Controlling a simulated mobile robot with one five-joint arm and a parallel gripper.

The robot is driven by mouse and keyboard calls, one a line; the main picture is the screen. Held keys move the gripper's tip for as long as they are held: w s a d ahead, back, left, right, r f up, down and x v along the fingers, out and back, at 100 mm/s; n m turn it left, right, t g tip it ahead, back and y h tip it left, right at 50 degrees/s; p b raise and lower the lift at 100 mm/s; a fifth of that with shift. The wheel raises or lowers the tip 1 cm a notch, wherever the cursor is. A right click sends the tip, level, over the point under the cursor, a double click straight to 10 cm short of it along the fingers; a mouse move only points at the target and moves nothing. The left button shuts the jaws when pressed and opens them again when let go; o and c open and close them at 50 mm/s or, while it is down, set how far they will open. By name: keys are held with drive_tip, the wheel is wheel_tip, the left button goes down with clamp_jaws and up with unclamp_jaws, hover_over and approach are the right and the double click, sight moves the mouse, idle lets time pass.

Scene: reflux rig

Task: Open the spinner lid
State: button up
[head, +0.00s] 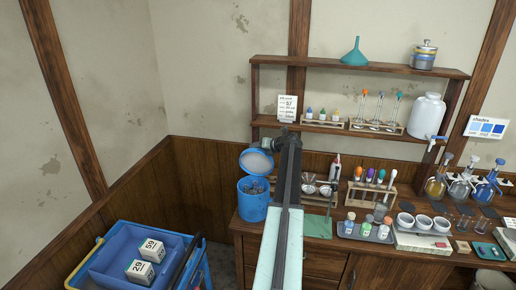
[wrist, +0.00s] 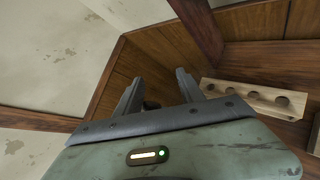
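The spinner (head: 253,206) is a blue drum at the left end of the wooden bench in the head view. Its round lid (head: 257,162) stands tilted up at the back of the drum, and the grey inside shows below it. The spinner is not recognisable in the wrist view.
A wooden rack (wrist: 255,98) with holes is right of the fingers in the wrist view. A shelf (head: 345,66) hangs above the bench. Tube racks and a tray (head: 350,236) crowd the bench to the right. A blue cart (head: 110,250) with white boxes stands at the lower left.

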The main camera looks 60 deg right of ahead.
drive_tip(key=s+d+r+p, duration=0.1)
drive_tip(key=s+r+p, duration=0.4)
drive_tip(key=s, duration=0.1)
drive_tip(key=shift+r, duration=0.4)
idle(0.4)
drive_tip(key=p+v, duration=0.4)
drive_tip(key=v, duration=0.3)
drive_tip(key=shift+s+r, duration=0.2)
drive_tip(key=shift+s, duration=0.15)
